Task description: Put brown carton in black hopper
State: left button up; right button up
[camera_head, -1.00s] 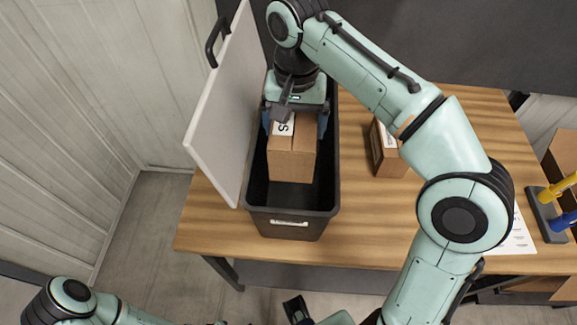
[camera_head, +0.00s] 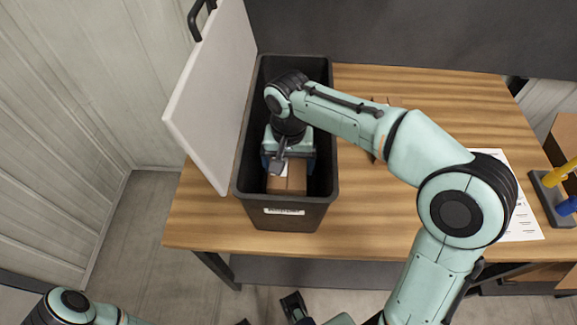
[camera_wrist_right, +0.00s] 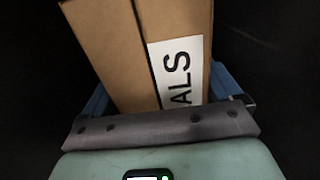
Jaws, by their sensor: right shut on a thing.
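The brown carton (camera_head: 288,183) is down inside the black hopper (camera_head: 285,217), between its walls. My right gripper (camera_head: 289,166) reaches into the hopper from above and is shut on the carton, with a blue finger on each side. In the right wrist view the carton (camera_wrist_right: 135,50) fills the space between the fingers and shows a white label with the letters "ALS". Whether the carton touches the hopper floor is hidden. The hopper's pale lid (camera_head: 215,90) stands open on the left side.
The hopper stands on a wooden table (camera_head: 400,225). A white printed sheet (camera_head: 515,205) lies at the right, beside a stand with yellow and blue parts (camera_head: 556,190).

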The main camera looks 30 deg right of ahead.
jog(key=shift+f, duration=0.7)
jog(key=shift+f, duration=0.15)
jog(key=o, duration=1.1)
jog(key=shift+o, duration=0.2)
notch_tip(320, 180, up, 12)
jog(key=p, duration=0.2)
jog(key=shift+p, duration=0.3)
